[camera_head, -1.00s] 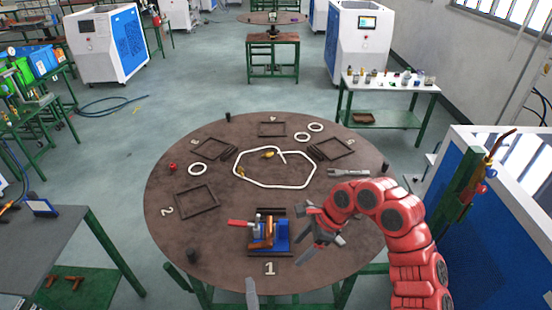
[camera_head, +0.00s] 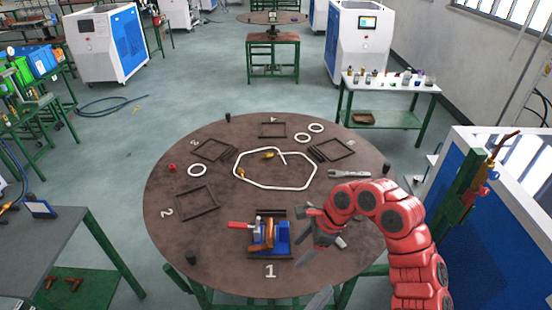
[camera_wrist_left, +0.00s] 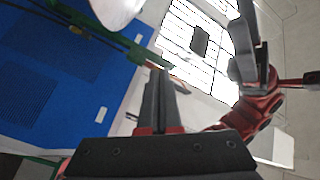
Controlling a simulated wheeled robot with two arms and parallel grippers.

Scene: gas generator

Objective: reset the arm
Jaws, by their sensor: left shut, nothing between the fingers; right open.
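My right gripper (camera_head: 304,236), on the red arm, is open and empty over the right front of the round table, just right of the blue fixture. Part of a red arm, apparently my right one, shows at the right in the left wrist view (camera_wrist_left: 245,112).
The round brown table (camera_head: 230,265) carries a blue fixture with a red handle (camera_head: 265,236), a white tube loop (camera_head: 272,187), dark square frames (camera_head: 197,203), white rings (camera_head: 197,170) and a wrench-like tool (camera_head: 349,174). A blue-and-white cabinet (camera_head: 500,240) stands at right.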

